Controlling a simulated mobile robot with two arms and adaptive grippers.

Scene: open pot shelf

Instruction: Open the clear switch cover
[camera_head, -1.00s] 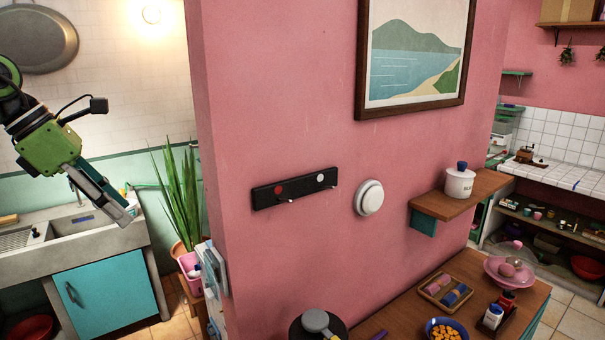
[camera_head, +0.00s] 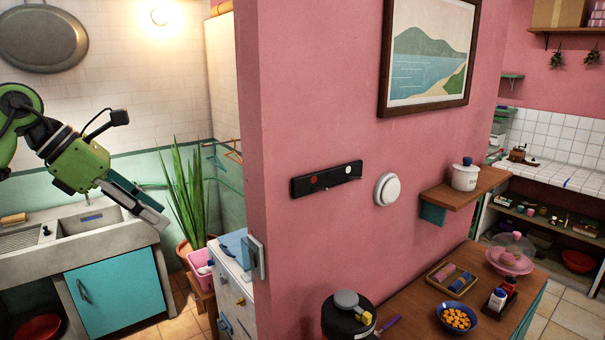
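A pale, bluish translucent plate (camera_head: 256,257) stands out from the left end of the pink wall, low down; it may be the clear switch cover. I see it nearly edge-on, so I cannot tell whether it is closed, and no switch shows behind it. My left gripper (camera_head: 152,210) is in the air at the left, in front of the sink, pointing down and right. It is well apart from the plate and touches nothing that I can see. Its fingers overlap from this side, so their opening is unclear. My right gripper is not in view.
The pink wall (camera_head: 315,120) carries a black hook rail (camera_head: 326,180) and a round white fixture (camera_head: 387,189). A white drawer cabinet (camera_head: 232,290) and a potted plant (camera_head: 186,200) stand left of the wall end.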

